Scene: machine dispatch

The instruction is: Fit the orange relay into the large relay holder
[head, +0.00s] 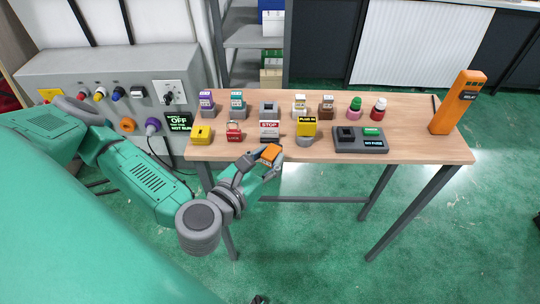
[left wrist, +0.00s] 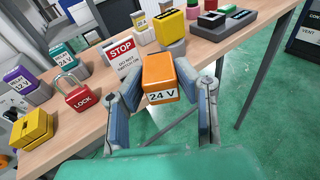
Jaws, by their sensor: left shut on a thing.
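The orange relay (head: 270,153), marked 24 V, is between the fingers of my left gripper (head: 262,164), at the front edge of the table. In the left wrist view the orange relay (left wrist: 160,78) sits between the two fingers of the shut left gripper (left wrist: 163,100), label towards the camera. A grey block with a dark open top (head: 269,106) stands behind the STOP sign; it looks like the large relay holder, its lower part hidden. The relay is in front of it, apart from it. My right gripper is not in view.
The STOP sign (head: 269,130), red padlock (head: 234,133), yellow block (head: 201,135) and yellow-topped grey post (head: 306,127) line the table front. Purple (head: 207,101) and teal (head: 238,103) relays stand behind. A grey fuse tray (head: 372,147) and tall orange tester (head: 459,103) stand right.

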